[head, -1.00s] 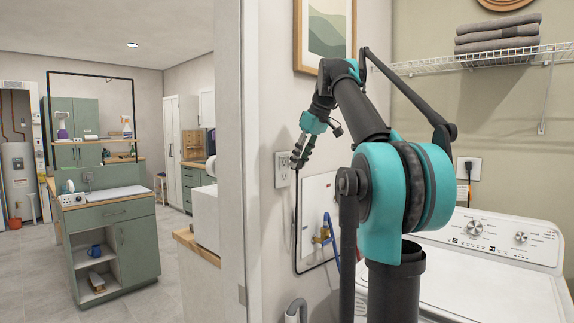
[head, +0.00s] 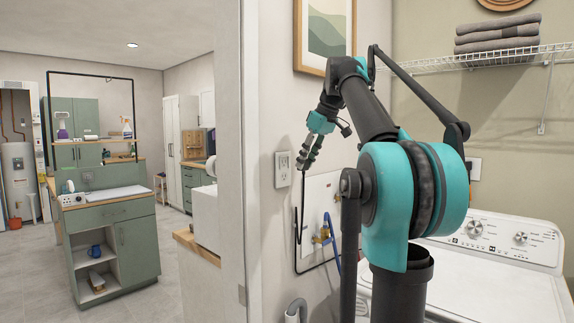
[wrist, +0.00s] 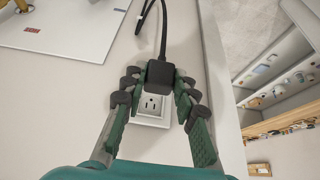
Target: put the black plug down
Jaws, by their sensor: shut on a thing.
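My gripper (wrist: 159,82) is shut on the black plug (wrist: 160,73), with the green and dark fingers on either side of it. The plug's black cord (wrist: 163,28) runs up from it in the wrist view. The white wall outlet (wrist: 152,109) shows just below the plug in that view, its lower socket bare; the plug overlaps its upper part. In the head view my gripper (head: 307,158) points down just right of the outlet (head: 283,169), with a gap between them in the picture. The plug is too small to make out there.
A recessed panel with valves and a blue hose (head: 331,234) is below my gripper. The white washer (head: 490,270) stands at the right, under a wire shelf (head: 480,58) with folded grey towels (head: 497,36). A door frame is at the left, with a green cabinet (head: 115,245) beyond.

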